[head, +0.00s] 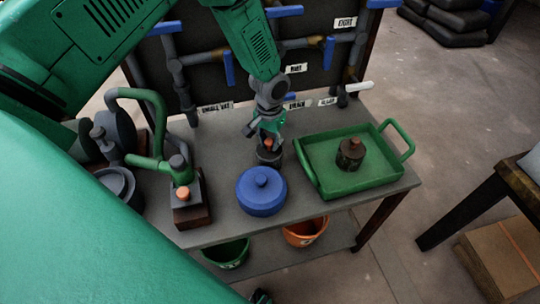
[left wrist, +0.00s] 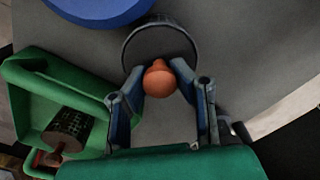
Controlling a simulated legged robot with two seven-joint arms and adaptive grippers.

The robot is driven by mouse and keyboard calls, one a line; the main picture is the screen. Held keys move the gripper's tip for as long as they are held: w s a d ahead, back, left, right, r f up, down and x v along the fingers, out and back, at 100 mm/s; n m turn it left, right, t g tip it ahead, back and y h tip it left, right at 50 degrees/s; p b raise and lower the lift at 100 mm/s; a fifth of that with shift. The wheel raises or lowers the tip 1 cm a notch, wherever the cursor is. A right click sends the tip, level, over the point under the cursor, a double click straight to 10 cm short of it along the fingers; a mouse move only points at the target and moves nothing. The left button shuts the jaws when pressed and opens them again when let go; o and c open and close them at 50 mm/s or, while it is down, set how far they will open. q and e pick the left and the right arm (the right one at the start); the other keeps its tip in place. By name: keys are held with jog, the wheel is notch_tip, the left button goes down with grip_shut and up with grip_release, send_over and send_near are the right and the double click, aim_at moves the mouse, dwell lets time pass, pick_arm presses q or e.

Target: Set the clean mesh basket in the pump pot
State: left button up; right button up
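A dark grey mesh basket (head: 269,157) with an orange knob stands on the grey bench, or just above it. My left gripper (head: 268,141) is directly over it. In the left wrist view the fingers (left wrist: 160,80) close in on both sides of the orange knob (left wrist: 158,79), with the basket rim (left wrist: 128,45) beyond. The pump's green pipes stand at the left, with a dark round pot (head: 117,184) partly hidden by my arm. My right gripper does not show.
A round blue lid (head: 261,191) with a knob lies between basket and pump. An orange button (head: 183,193) sits on a block at the bench's front. Labelled pipes and blue handles (head: 229,68) stand behind. Green (head: 227,254) and orange (head: 306,232) buckets stand below.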

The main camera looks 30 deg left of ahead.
pick_arm(q)
grip_shut()
